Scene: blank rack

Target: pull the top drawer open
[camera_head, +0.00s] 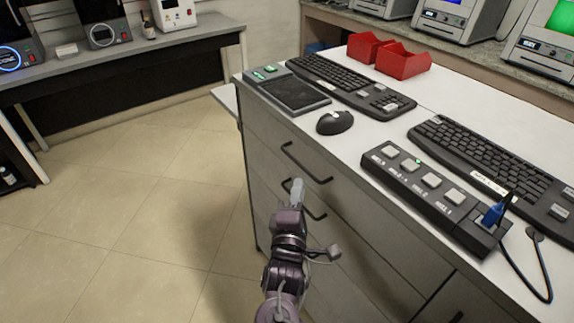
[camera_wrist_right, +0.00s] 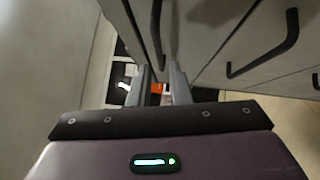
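The top drawer (camera_head: 262,128) is the grey front just below the white counter and looks flush with the cabinet. Its dark bar handle (camera_head: 306,166) runs slantwise in the head view. My right gripper (camera_head: 297,187) is in front of the cabinet, its fingertips just below that handle in the picture. In the right wrist view, the two fingers (camera_wrist_right: 163,80) are apart. A dark handle (camera_wrist_right: 157,35), apparently the top one, reaches toward the gap between the fingertips; I cannot tell whether it touches them. My left gripper is not in view.
A lower drawer's handle (camera_head: 303,207) is partly behind my right gripper; a lower handle also shows in the wrist view (camera_wrist_right: 265,55). The counter holds keyboards (camera_head: 350,82), a mouse (camera_head: 334,122), a button box (camera_head: 425,185) and red bins (camera_head: 402,62). The tiled floor (camera_head: 150,190) to the left is clear.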

